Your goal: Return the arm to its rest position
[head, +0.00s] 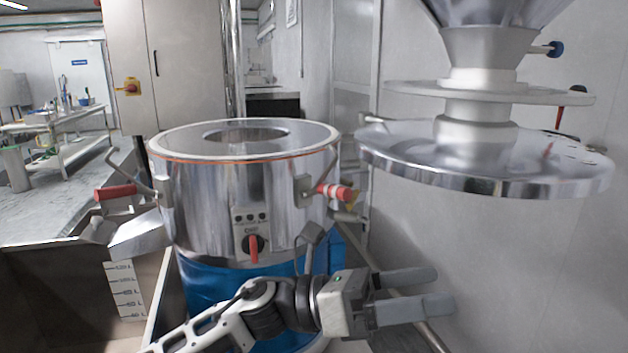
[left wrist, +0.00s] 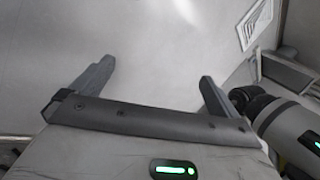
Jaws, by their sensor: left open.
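My left gripper (head: 428,291) reaches in from the lower left of the head view, in front of the grinder's right side. Its two grey fingers point right and stand apart with nothing between them. The left wrist view also shows the open, empty fingers (left wrist: 155,85) against a pale blank surface. The bean grinder (head: 205,200) is a steel drum on a blue base, with a red-handled knob (head: 253,248) on its front. My right gripper is not in the head view.
A steel hopper with a round metal disc (head: 480,172) hangs at the upper right. Red-handled levers (head: 335,192) stick out from the drum's sides. A metal bin with a scale (head: 124,290) stands at the left. A bench (head: 75,150) is farther back.

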